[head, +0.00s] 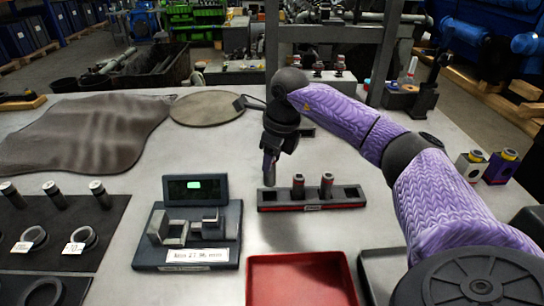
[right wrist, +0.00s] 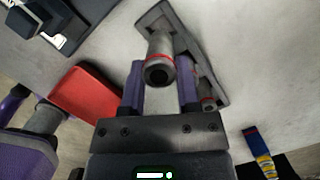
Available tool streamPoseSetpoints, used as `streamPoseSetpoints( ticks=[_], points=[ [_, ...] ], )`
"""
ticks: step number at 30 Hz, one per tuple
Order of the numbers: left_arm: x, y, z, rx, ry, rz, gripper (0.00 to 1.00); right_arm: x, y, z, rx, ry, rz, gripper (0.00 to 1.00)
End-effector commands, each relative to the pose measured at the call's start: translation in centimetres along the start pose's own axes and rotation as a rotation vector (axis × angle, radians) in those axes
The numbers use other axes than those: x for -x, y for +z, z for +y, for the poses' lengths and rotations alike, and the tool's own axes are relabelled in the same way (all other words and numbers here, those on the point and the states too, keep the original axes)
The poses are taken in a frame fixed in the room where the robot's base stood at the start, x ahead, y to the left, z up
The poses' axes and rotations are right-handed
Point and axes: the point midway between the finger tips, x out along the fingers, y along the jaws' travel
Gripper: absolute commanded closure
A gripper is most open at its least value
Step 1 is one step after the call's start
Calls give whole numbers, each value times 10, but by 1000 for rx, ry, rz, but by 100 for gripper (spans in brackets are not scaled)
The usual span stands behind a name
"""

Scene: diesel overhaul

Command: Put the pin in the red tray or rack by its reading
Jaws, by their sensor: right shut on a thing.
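The red tray (head: 300,281) lies in front of the rack and looks empty. A gauge (head: 190,251) with a green-lit display (head: 194,188) stands to the left; its reading is too small to read.
A dark mat (head: 70,232) with several pins and rings lies at the left. A grey tray (head: 384,277) stands right of the red tray, partly behind my arm. A brown cloth (head: 85,130) and a round disc (head: 208,107) lie further back. Bare table surrounds the rack.

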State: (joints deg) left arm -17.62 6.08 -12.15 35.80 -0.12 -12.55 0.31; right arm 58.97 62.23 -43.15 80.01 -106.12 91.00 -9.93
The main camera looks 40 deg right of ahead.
Motion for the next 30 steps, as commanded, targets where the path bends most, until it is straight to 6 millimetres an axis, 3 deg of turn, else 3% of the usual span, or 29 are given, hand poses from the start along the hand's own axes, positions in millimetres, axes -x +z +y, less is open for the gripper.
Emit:
streamPoseSetpoints(
  ticks=[30],
  points=[
    [8, -1, -1, 0, -2, 2, 41, 0, 0, 0, 0, 0, -1, 100]
  ],
)
